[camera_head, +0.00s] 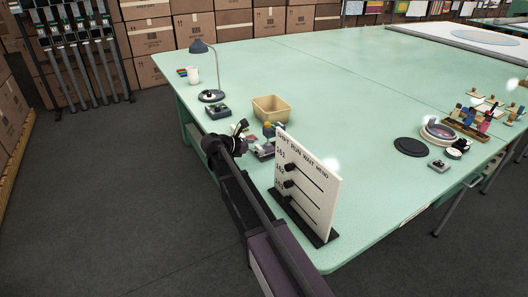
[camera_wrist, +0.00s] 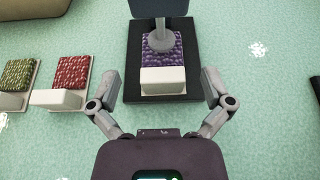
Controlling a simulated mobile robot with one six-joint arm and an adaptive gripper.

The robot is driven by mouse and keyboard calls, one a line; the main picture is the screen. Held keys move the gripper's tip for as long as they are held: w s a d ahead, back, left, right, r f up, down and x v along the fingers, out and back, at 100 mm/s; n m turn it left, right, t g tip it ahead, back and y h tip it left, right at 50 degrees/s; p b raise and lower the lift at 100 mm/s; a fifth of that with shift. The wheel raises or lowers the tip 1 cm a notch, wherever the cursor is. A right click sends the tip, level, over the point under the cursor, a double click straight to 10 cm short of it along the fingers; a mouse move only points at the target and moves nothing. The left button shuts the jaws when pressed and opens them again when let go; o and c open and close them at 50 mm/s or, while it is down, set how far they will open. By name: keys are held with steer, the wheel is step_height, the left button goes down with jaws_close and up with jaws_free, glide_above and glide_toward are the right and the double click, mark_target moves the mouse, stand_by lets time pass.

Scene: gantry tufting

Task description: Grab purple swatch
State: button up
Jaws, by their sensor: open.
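The purple swatch (camera_wrist: 159,50) is a tufted purple square with a pale tab (camera_wrist: 163,81) on its near edge. It lies on a black base plate (camera_wrist: 191,60) in the wrist view. My gripper (camera_wrist: 160,83) is open, with one finger on each side of the pale tab and a gap to both sides. In the head view my gripper (camera_head: 240,130) is over the near edge area of the table; the swatch cannot be made out clearly there.
A red swatch (camera_wrist: 73,70) and a green swatch (camera_wrist: 17,74) lie to the left. A beige tray (camera_head: 271,107) stands behind my gripper. An upright white board (camera_head: 310,178) with dark knobs stands close on the right. A lamp (camera_head: 203,72) stands farther back on the green table (camera_head: 330,75).

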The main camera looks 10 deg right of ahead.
mark_target(265, 146)
steer(key=shift+b+x, duration=0.65)
steer(key=shift+x, duration=1.25)
steer(key=shift+s, duration=0.15)
steer(key=c, duration=0.9)
